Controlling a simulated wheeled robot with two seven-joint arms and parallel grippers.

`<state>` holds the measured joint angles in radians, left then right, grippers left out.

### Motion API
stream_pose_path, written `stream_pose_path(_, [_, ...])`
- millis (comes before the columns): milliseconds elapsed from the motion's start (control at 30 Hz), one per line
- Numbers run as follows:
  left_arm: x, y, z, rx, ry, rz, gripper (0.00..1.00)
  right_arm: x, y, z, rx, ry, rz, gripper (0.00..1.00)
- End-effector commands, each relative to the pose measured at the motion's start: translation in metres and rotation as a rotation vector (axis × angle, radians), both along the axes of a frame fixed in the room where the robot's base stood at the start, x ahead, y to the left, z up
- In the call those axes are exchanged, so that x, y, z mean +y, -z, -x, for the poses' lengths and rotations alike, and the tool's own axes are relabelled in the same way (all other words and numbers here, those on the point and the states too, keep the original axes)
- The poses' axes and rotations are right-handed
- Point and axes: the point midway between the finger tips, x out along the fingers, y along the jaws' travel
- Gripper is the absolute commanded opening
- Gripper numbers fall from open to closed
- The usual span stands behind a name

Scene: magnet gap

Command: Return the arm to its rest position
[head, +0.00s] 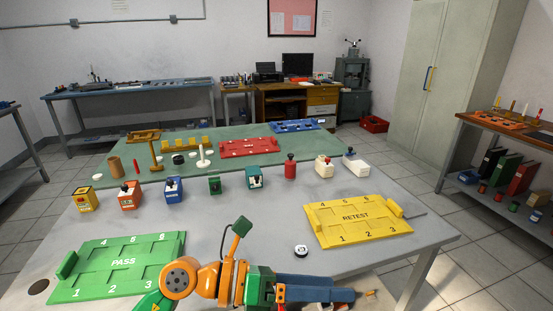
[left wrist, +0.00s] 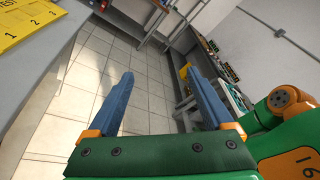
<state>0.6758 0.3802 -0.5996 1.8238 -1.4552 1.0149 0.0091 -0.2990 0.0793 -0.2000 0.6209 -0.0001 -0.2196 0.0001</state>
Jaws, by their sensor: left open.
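My left arm comes in at the bottom of the head view, with an orange joint and green links. Its gripper (head: 350,295) has blue fingers that point right, at the near edge of the grey table (head: 250,215). In the left wrist view the gripper (left wrist: 159,74) is open, its two blue fingers wide apart with nothing between them and tiled floor behind. My right gripper does not show in either view.
A green PASS tray (head: 122,262) lies at the table's left, a yellow RETEST tray (head: 357,217) at its right. A small round black-and-white piece (head: 301,250) lies between them. Several coloured blocks stand in a row behind, including a red one (head: 290,170).

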Motion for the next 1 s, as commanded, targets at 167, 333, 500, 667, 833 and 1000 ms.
stream_pose_path(167, [0.055, -0.092, -0.043, 0.435, -0.368, 0.838, 0.85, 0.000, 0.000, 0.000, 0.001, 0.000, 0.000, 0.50])
stream_pose_path(333, [0.191, -0.001, -0.097, 1.062, -1.012, 1.388, 0.85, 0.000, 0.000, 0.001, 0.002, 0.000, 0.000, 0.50])
stream_pose_path(500, [0.244, 0.133, -0.050, 1.548, -1.555, 1.488, 0.85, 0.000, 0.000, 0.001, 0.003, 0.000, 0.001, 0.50])
stream_pose_path(667, [0.251, 0.207, 0.020, 1.858, -1.915, 1.400, 0.85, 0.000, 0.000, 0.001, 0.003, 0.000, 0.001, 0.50])
stream_pose_path(833, [0.244, 0.249, 0.097, -1.918, 2.010, -1.099, 0.85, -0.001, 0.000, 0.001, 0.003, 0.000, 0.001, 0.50])
stream_pose_path(1000, [0.238, 0.286, 0.129, -1.860, 1.982, -0.897, 0.85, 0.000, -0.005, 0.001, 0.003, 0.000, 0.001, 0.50])
